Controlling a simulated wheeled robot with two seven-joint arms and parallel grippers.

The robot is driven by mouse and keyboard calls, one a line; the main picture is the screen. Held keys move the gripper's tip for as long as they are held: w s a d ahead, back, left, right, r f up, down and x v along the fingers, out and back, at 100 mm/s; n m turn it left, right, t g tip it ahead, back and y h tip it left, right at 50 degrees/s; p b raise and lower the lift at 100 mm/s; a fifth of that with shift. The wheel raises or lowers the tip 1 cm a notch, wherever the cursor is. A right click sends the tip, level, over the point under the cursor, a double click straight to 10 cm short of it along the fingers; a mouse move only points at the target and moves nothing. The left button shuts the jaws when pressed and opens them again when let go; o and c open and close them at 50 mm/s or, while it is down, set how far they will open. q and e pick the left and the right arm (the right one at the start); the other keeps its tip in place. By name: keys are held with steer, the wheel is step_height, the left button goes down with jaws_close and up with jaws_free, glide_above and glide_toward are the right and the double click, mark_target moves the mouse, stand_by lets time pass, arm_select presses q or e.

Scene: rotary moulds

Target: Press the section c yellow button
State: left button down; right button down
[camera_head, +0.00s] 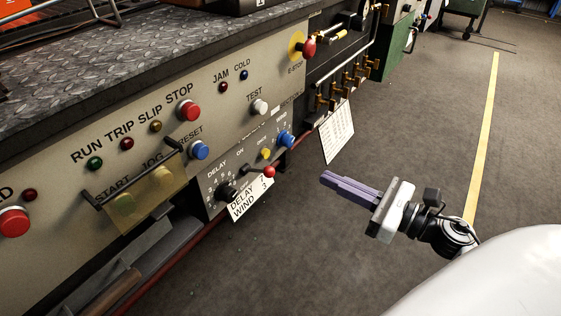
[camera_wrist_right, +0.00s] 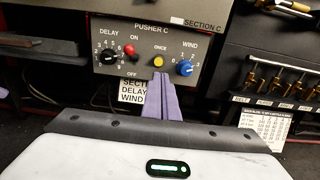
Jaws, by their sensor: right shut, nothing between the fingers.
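The section C pusher panel (camera_wrist_right: 150,40) is grey and faces me in the right wrist view. Its small round yellow button (camera_wrist_right: 158,61), labelled ONCE, sits between a red-tipped toggle (camera_wrist_right: 131,50) and the blue WIND knob (camera_wrist_right: 184,68). In the head view the yellow button (camera_head: 265,153) is on the lower panel, left of the blue knob (camera_head: 285,139). My right gripper (camera_head: 324,180) has purple fingers, shut and empty, pointing at the panel with a gap to it. In the wrist view the fingertips (camera_wrist_right: 158,77) appear just below the button. My left gripper is not in view.
A black DELAY knob (camera_wrist_right: 108,56) is at the panel's left. A DELAY/WIND card (camera_head: 250,196) hangs under the panel, and a white chart (camera_head: 337,132) hangs to its right. Above are a blue RESET button (camera_head: 199,150) and a red STOP button (camera_head: 188,110). Open floor lies right.

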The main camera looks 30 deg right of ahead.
mark_target(268, 150)
steer(key=shift+w, duration=0.1)
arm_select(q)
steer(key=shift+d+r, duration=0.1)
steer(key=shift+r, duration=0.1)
arm_select(e)
steer(key=x, duration=1.4)
